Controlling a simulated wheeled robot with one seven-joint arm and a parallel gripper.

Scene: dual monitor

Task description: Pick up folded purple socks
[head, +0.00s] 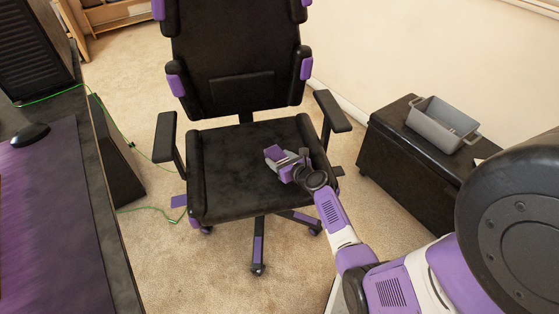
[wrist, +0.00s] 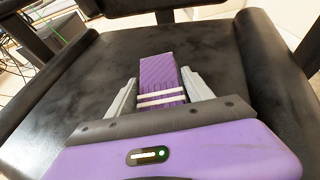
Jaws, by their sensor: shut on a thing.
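The folded purple socks (wrist: 160,78) have white stripes and are between my gripper's grey fingers in the wrist view, over the black chair seat. My gripper (wrist: 158,92) is shut on them. In the head view the socks (head: 274,153) show as a small purple patch at my gripper (head: 279,160), above the right part of the chair seat (head: 225,165). I cannot tell whether the socks touch the seat.
The chair's armrests (head: 166,137) flank the seat. A black ottoman (head: 400,160) with a grey bin (head: 440,125) stands at right. A desk with a purple mat (head: 45,220) and a mouse (head: 30,134) is at left. A green cable (head: 150,209) runs across the carpet.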

